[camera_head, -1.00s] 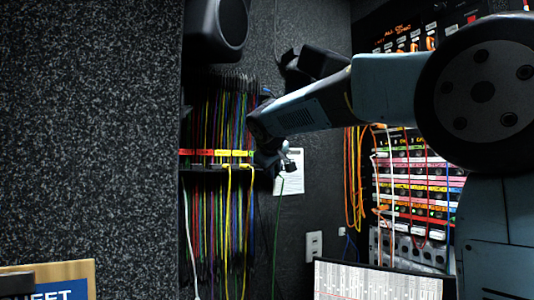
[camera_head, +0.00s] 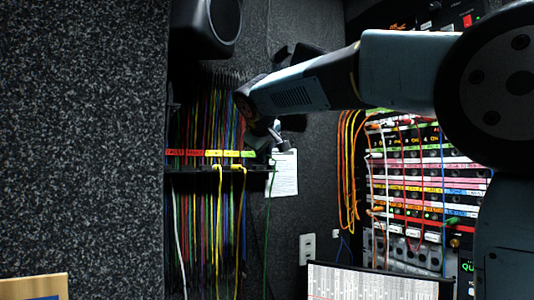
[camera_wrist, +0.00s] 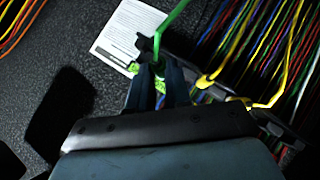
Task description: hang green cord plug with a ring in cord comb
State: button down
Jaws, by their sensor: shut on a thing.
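The cord comb (camera_head: 220,171) is a dark bar with red, yellow and green labels on the left wall, with yellow and white cords hanging from it. My gripper (camera_wrist: 158,74) is shut on the green cord plug (camera_wrist: 158,66), just at the comb's right, green-labelled end. In the head view my gripper (camera_head: 274,145) is small and dark there. The green cord (camera_wrist: 176,20) runs away from the plug in the wrist view and hangs straight down in the head view (camera_head: 267,215). My fingers hide most of the plug and its ring; I cannot tell whether it touches the comb.
Many coloured cords (camera_head: 208,115) hang close together behind the comb. A white paper sheet (camera_head: 285,175) is on the wall right beside it. A black speaker (camera_head: 205,25) is above. Orange cords (camera_head: 348,170) and a patch panel (camera_head: 415,180) are to the right.

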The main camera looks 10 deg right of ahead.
jog(key=shift+w+a+f, duration=0.4)
jog(key=shift+w+f, duration=0.05)
jog(key=shift+w, duration=0.6)
jog(key=shift+w+a+f, duration=0.45)
jog(key=shift+w+f, duration=0.05)
jog(key=shift+w, duration=0.5)
jog(key=shift+w+a+f, duration=0.4)
jog(key=shift+w+f, duration=0.05)
jog(key=shift+w, duration=0.6)
jog(key=shift+f, duration=0.15)
jog(key=c, duration=1)
grip_release()
jog(key=shift+o, duration=0.5)
jog(key=o, duration=0.9)
jog(key=shift+a, duration=0.1)
jog(key=shift+s+d, duration=0.3)
jog(key=shift+s, duration=0.25)
